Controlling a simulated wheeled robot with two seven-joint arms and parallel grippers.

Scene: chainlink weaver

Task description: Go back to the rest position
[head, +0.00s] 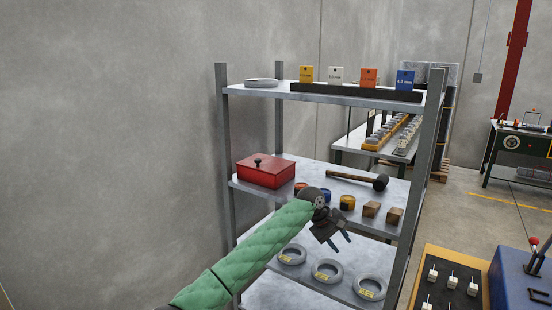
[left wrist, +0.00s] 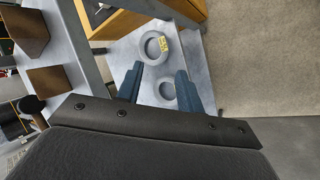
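My left arm reaches in from the lower left of the head view in a green padded sleeve. My left gripper (head: 339,241) is in front of the metal shelf unit (head: 224,150), by the gap between its middle and lower shelves. In the left wrist view the two blue fingers (left wrist: 156,84) stand apart with nothing between them. Beyond them lie grey rings with yellow labels, one ring (left wrist: 144,47) whole and another partly behind the fingers. The same kind of ring (head: 327,271) shows on the lower shelf in the head view. My right gripper is not in view.
The middle shelf holds a red box (head: 266,172), a mallet (head: 358,179), small tins and wooden blocks (head: 371,209). Coloured tags (head: 369,77) stand on the top shelf. A blue machine (head: 517,283) and a tray of pegs (head: 438,258) are at lower right.

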